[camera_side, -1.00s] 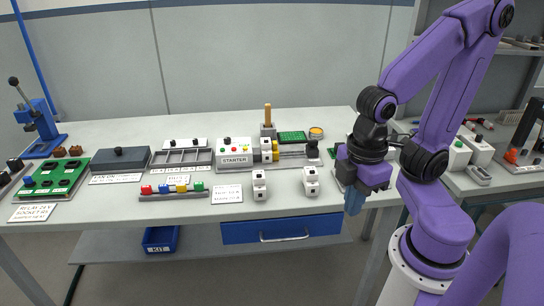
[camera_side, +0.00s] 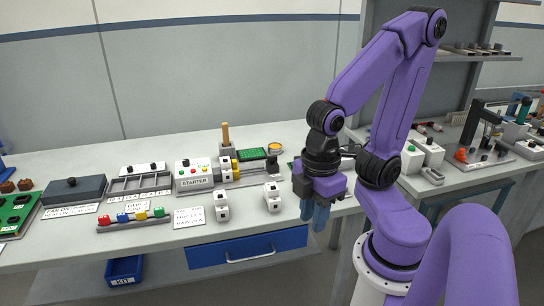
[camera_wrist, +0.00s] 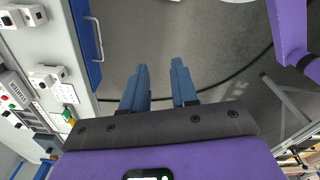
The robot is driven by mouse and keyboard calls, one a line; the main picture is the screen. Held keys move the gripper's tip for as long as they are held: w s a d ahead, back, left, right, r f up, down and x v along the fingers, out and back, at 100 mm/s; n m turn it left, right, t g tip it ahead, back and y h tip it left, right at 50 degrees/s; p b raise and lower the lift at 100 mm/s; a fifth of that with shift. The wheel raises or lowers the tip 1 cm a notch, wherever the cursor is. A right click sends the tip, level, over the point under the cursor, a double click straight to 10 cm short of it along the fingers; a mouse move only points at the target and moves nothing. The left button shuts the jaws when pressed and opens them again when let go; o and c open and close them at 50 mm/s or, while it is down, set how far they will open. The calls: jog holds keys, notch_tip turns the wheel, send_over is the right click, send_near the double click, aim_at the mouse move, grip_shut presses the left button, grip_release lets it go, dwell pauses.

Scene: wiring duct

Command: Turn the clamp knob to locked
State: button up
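A dark upright knob (camera_side: 272,162) stands at the right end of the metal rail (camera_side: 252,174) on the bench in the side view. It may be the clamp knob; its setting is too small to read. My gripper (camera_side: 318,214) hangs at the bench's front edge, to the right of and nearer than that knob, fingers pointing down. In the wrist view my gripper (camera_wrist: 160,88) has its two blue fingers apart with nothing between them, over the floor beside the bench. The knob cannot be made out in the wrist view.
Two white blocks, one left (camera_side: 222,206) and one right (camera_side: 272,197), stand on the bench left of my gripper. The starter box (camera_side: 194,174) sits left of the rail. A blue drawer (camera_side: 248,247) is below the bench edge. A second bench with equipment (camera_side: 480,155) is at right.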

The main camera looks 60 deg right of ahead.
jog(key=shift+o, duration=0.4)
jog(key=w+r, duration=0.2)
jog(key=w, duration=0.6)
jog(key=shift+w+a+m, duration=0.15)
jog(key=shift+a+m, duration=0.25)
jog(key=w+d+r+m, duration=0.1)
jog(key=w+d, duration=0.4)
jog(key=w, duration=0.3)
jog(key=w+d+r, duration=0.1)
jog(key=w+d, duration=0.4)
jog(key=w, duration=0.4)
jog(key=m, duration=0.2)
send_over(272, 159)
jog(key=f, duration=1.8)
jog(key=shift+w+d+f, duration=0.15)
jog(key=shift+d, duration=0.2)
grip_shut()
